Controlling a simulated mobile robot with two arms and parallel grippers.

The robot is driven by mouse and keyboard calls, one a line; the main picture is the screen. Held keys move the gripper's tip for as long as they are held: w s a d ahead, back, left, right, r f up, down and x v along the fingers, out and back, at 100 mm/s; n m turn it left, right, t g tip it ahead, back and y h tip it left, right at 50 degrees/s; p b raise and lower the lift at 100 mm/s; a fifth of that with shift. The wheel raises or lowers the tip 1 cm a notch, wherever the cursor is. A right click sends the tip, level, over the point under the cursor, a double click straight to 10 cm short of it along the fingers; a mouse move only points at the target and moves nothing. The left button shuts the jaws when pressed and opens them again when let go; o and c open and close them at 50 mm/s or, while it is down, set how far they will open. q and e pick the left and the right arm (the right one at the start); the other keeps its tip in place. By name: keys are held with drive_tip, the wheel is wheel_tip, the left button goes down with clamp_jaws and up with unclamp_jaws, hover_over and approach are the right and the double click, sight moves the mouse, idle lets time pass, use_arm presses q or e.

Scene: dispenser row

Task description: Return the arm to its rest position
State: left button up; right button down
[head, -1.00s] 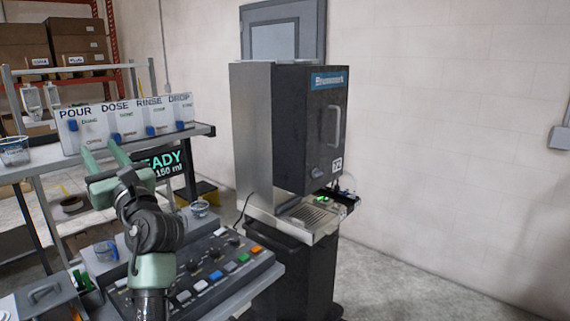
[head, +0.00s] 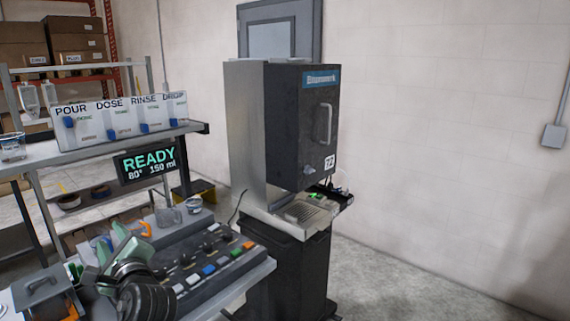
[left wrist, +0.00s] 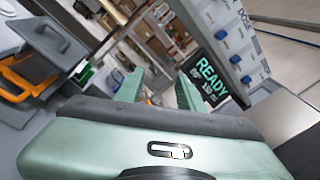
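My left arm (head: 146,296) is folded low at the bottom left of the head view, over the near side of the button console (head: 215,262). My left gripper (head: 112,241) points up and away, below the lever panel (head: 92,138) and clear of it. In the left wrist view the two green fingers of this gripper (left wrist: 158,88) stand apart with nothing between them. My right gripper is in neither view.
The lever panel has blue levers under POUR, DOSE, RINSE and DROP. A READY display (head: 149,164) hangs below it. A dark dispenser cabinet (head: 300,125) stands right of the console. A grey-lidded box (head: 45,291) sits at the lower left. Floor at right is clear.

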use_arm(q)
drive_tip(key=s+d+f+n+g+h, duration=0.2)
drive_tip(key=s+d+f+n+h, duration=0.3)
drive_tip(key=f, duration=0.6)
drive_tip(key=s+f+n+g+h, duration=0.1)
drive_tip(key=s+f+n+g, duration=0.15)
drive_tip(key=s+f, duration=0.6)
drive_tip(key=s+d+f+n+g+h, duration=0.3)
drive_tip(key=s+d+f+n, duration=0.3)
drive_tip(key=s, duration=0.5)
drive_tip(key=s+d+f+n+g+h, duration=0.3)
drive_tip(key=s+d+f+n+h, duration=0.15)
drive_tip(key=s+f, duration=0.6)
drive_tip(key=f, duration=1.2)
drive_tip(key=s+f, duration=0.2)
drive_tip(key=f, duration=1.1)
drive_tip(key=s+a+f+m+g+y+b, duration=0.1)
drive_tip(key=s+a+f+g, duration=0.1)
drive_tip(key=s+f, duration=1.3)
drive_tip(key=shift+s, duration=0.55)
